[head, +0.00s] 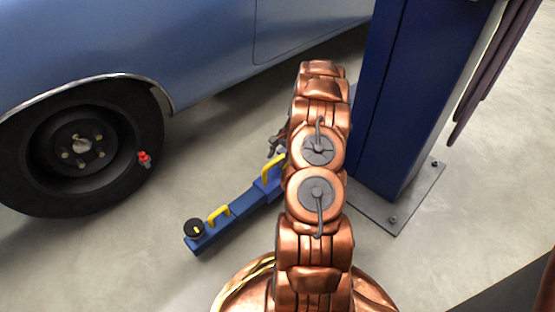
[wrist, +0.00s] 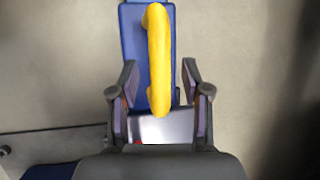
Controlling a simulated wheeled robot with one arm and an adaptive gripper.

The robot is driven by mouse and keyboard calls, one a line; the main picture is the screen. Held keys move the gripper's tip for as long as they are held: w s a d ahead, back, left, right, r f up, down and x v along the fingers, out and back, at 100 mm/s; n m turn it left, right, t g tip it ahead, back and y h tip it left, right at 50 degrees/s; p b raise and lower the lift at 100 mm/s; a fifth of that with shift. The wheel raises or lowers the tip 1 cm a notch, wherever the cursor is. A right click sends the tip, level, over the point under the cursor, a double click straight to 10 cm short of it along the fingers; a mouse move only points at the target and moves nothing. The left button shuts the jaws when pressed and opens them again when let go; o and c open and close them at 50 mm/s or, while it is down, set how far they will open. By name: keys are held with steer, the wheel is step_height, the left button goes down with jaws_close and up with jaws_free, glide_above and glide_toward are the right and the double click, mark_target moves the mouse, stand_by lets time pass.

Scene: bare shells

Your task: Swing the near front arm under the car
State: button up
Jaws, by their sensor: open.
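The near front arm (head: 240,212) of the lift is a blue bar lying low over the floor, angled out from the column towards the car's wheel. It has a black round pad (head: 194,229) at its outer end. One yellow handle (head: 218,214) stands near the pad, and another yellow handle (head: 273,166) stands nearer the column. My gripper (head: 278,145) is by that second handle, mostly hidden behind my own arm. In the wrist view my gripper (wrist: 160,68) is open, with a finger on each side of a yellow handle (wrist: 158,55) on the blue bar (wrist: 133,40). No finger visibly touches it.
The blue column (head: 400,100) stands at the right on a bolted base plate (head: 400,210). Floor between wheel and bar is clear.

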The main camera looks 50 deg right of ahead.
steer(key=shift+c, duration=0.3)
jaws_close()
stand_by(0.3)
